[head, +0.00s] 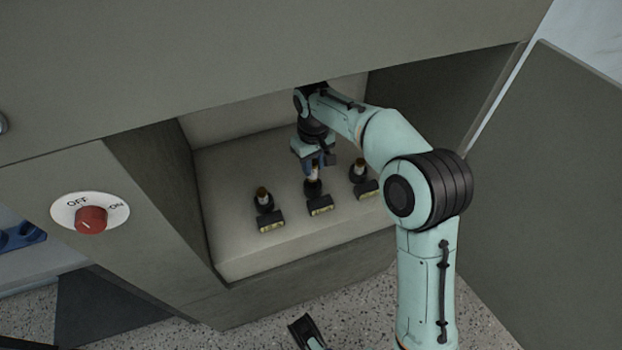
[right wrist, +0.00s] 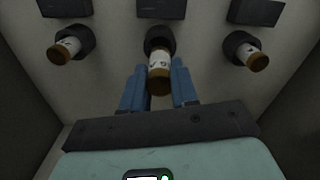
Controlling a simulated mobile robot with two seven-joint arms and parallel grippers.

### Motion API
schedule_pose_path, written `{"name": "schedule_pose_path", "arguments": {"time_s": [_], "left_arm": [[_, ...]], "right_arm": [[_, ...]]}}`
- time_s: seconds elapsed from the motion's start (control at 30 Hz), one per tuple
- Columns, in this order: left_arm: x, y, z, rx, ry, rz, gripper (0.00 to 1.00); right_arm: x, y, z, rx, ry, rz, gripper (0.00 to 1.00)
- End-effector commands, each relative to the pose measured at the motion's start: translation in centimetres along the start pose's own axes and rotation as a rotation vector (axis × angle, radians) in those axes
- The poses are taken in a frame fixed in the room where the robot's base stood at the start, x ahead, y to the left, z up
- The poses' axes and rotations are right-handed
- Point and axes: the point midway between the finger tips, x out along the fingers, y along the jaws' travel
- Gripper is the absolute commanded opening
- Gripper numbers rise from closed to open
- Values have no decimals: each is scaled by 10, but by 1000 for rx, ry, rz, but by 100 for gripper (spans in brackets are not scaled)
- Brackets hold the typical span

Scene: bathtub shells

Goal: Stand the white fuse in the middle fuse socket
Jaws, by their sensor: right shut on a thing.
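The white fuse (right wrist: 160,62), a white cylinder with brown end caps, is at the middle fuse socket (right wrist: 160,38), a black ring. Its far end meets or overlaps the ring; I cannot tell how deep it sits. It also shows in the head view (head: 313,171), upright over the middle socket (head: 312,187). My right gripper (right wrist: 158,85) has its blue fingers on both sides of the fuse and is shut on it. In the head view the right gripper (head: 318,163) reaches down into the cabinet from above.
Similar fuses stand in the left socket (head: 264,203) and right socket (head: 360,173). Black blocks with yellow labels (head: 320,206) sit before the sockets. Cabinet walls (head: 150,180) close in the sides. A red knob (head: 91,219) is on the front; an open door (head: 545,170) is at right.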

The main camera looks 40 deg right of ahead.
Motion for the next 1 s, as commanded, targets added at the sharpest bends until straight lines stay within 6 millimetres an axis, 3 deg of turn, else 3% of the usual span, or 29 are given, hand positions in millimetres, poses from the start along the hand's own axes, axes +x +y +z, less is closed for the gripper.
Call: {"name": "schedule_pose_path", "arguments": {"time_s": [0.17,0.4,0.8,0.83,0.9,1.0], "left_arm": [[6,-2,-7,-1,20,-1,43],[19,-7,-27,-6,76,-5,43],[19,-7,-28,-6,81,-5,43],[19,-7,-29,-6,82,-5,43],[18,-7,-28,-6,81,-5,43],[18,-7,-28,-6,81,-5,43]], "right_arm": [[16,0,0,1,-2,0,0],[53,0,0,1,-2,0,0],[57,0,0,1,1,0,0],[57,0,0,1,1,0,32],[57,0,0,1,1,0,54],[57,0,0,1,1,0,54]]}}
